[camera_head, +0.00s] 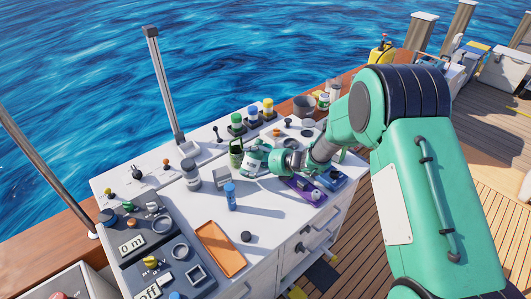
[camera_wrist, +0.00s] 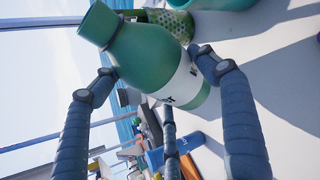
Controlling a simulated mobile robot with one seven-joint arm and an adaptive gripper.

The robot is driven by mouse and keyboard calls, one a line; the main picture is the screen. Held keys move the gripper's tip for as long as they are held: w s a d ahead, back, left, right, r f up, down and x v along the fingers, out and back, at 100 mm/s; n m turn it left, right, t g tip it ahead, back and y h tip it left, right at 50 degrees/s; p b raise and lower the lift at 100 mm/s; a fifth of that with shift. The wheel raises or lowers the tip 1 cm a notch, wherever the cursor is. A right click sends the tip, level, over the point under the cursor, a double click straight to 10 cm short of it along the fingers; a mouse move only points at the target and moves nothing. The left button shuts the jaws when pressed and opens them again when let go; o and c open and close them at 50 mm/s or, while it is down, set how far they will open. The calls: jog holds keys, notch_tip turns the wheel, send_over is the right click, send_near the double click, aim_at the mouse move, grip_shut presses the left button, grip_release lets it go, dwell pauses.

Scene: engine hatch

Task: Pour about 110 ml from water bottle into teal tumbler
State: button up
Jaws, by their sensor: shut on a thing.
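A green bottle (camera_wrist: 142,55) with a white label, apparently the water bottle, is between my gripper's (camera_wrist: 160,82) dark jointed fingers in the wrist view. My gripper (camera_head: 272,160) is shut on it above the white counter. The wrist view is rolled, with the counter at the right; the bottle leans, its neck toward the upper left. A green patterned cup-like thing (camera_wrist: 168,22) is just behind the bottle; the head view shows a green vessel (camera_head: 236,153) left of my gripper. A teal rounded thing (camera_wrist: 220,3) is cut off at the top edge. I cannot tell which is the teal tumbler. No water is visible.
A blue bottle (camera_head: 230,196) and a grey jar (camera_head: 190,174) stand left of my gripper. An orange tray (camera_head: 219,249) lies near the front. Several capped jars and a grey pot (camera_head: 303,105) line the back.

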aim_at(255, 169)
jog(key=shift+f+n+t+b, duration=0.45)
jog(key=shift+f+b, duration=0.45)
jog(key=shift+b, duration=1.2)
jog(key=shift+s+f+h+b, duration=0.1)
jog(key=shift+h+b, duration=0.2)
jog(key=shift+a+f+n+b, duration=0.1)
jog(key=shift+n+b, duration=0.15)
jog(key=shift+b, duration=0.65)
jog(key=n+t+b, duration=0.1)
jog(key=b, duration=0.2)
jog(key=shift+f, duration=0.1)
jog(key=shift+s+h, duration=0.1)
jog(key=shift+h, duration=0.2)
jog(key=shift+a+n+t, duration=0.1)
jog(key=shift+n+t, duration=0.15)
jog(key=shift+n, duration=0.15)
jog(key=shift+f+n+t+h, duration=0.25)
jog(key=shift+n+t+h, duration=0.05)
jog(key=shift+n+t, duration=0.4)
jog(key=shift+f, duration=0.1)
